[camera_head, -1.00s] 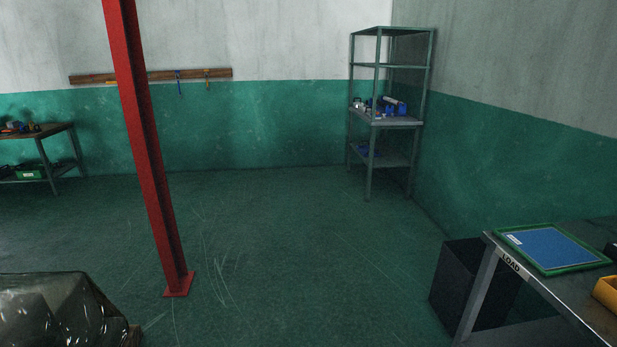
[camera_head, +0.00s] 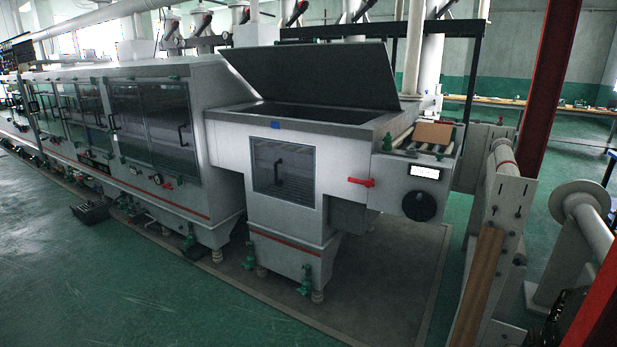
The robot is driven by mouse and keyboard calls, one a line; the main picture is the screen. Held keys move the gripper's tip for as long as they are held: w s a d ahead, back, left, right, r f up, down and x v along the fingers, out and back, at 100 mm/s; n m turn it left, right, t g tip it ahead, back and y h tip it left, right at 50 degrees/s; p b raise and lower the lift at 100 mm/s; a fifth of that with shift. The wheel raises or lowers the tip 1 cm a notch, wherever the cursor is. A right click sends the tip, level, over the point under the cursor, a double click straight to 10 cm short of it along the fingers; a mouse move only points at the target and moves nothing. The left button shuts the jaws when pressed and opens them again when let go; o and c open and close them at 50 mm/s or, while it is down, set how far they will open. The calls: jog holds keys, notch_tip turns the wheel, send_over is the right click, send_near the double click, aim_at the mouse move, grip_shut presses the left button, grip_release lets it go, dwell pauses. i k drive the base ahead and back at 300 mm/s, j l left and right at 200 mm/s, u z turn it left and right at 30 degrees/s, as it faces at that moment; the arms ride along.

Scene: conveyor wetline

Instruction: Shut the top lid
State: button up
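The top lid (camera_head: 318,72) is a large dark flat panel on the grey machine's end module (camera_head: 232,140). It stands raised and tilted back, with the dark opening (camera_head: 305,112) below it exposed. A small blue mark (camera_head: 275,125) sits on the module's front top edge. The front of the module has a window door (camera_head: 283,172) with a dark handle, which looks shut. My gripper is not in view.
A conveyor end with rollers bears a brown box (camera_head: 433,133), right of the lid. A red lever (camera_head: 361,182) and a black handwheel (camera_head: 419,205) stick out in front. Roll stands (camera_head: 505,190) and a red post (camera_head: 550,85) stand at right. Green floor (camera_head: 150,275) is clear at front left.

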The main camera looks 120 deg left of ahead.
aim_at(359, 75)
jog(key=k+j+u, duration=0.1)
jog(key=u, duration=0.3)
jog(key=j+u, duration=0.25)
jog(key=u, duration=0.2)
jog(key=k+j+u, duration=0.1)
jog(key=u, duration=0.3)
jog(key=j+u, duration=0.5)
jog(key=u, duration=0.35)
jog(key=i+j+u, duration=0.25)
jog(key=j+u, duration=0.2)
jog(key=j, duration=0.15)
jog(key=i+j+u, duration=0.4)
jog(key=j, duration=0.15)
jog(key=i+j+u, duration=0.25)
jog(key=j+u, duration=0.2)
jog(key=i+j, duration=1.05)
jog(key=i, duration=0.15)
jog(key=k+j+u, duration=0.05)
